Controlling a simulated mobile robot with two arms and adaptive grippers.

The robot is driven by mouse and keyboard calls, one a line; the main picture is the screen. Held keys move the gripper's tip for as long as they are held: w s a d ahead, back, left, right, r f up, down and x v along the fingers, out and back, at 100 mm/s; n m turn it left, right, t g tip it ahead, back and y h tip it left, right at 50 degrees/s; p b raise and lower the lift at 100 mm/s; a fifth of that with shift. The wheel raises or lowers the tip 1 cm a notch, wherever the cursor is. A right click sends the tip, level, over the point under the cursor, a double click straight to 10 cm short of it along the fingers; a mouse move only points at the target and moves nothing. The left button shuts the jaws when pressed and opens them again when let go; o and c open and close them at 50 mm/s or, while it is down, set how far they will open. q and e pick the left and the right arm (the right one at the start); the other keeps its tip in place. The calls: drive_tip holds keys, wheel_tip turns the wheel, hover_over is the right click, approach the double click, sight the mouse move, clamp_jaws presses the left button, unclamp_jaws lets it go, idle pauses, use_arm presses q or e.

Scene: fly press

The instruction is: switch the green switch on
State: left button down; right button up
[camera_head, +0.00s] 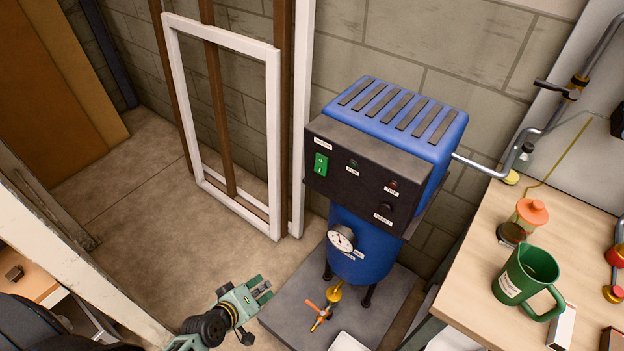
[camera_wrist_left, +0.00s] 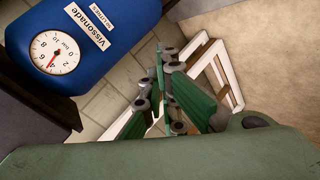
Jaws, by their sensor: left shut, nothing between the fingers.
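The green switch (camera_head: 321,164) is a small rocker on the dark control panel (camera_head: 350,190) of the blue machine (camera_head: 400,120), at the panel's left side. Its position, on or off, is too small to tell. My left gripper (camera_head: 262,289) is below and left of the panel, well apart from the switch. In the left wrist view its green fingers (camera_wrist_left: 165,75) are together with nothing between them. The blue tank (camera_wrist_left: 100,25) with its gauge (camera_wrist_left: 56,52) shows beside them there; the switch is not in that view. My right gripper is not in view.
A brass tap with an orange handle (camera_head: 319,312) sticks out below the tank over a grey base plate (camera_head: 285,318). A white frame (camera_head: 272,130) leans at the wall. A wooden table (camera_head: 480,235) with a green jug (camera_head: 525,280) stands right. Floor at left is free.

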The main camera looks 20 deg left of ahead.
use_arm(q)
drive_tip(key=w+d+r+n+t+h, duration=0.1)
drive_tip(key=w+r+n+t, duration=0.1)
drive_tip(key=r, duration=1.2)
drive_tip(key=w+d+r+n+t+h, duration=0.2)
drive_tip(key=w+r+t, duration=0.1)
drive_tip(key=r, duration=1.1)
drive_tip(key=shift+w+d+n+t, duration=0.15)
drive_tip(key=shift+w+n+t, duration=0.2)
drive_tip(key=shift+w, duration=0.55)
drive_tip(key=shift+r, duration=0.1)
drive_tip(key=shift+w, duration=0.1)
drive_tip(key=p, duration=0.3)
approach(319, 173)
drive_tip(key=x, duration=0.7)
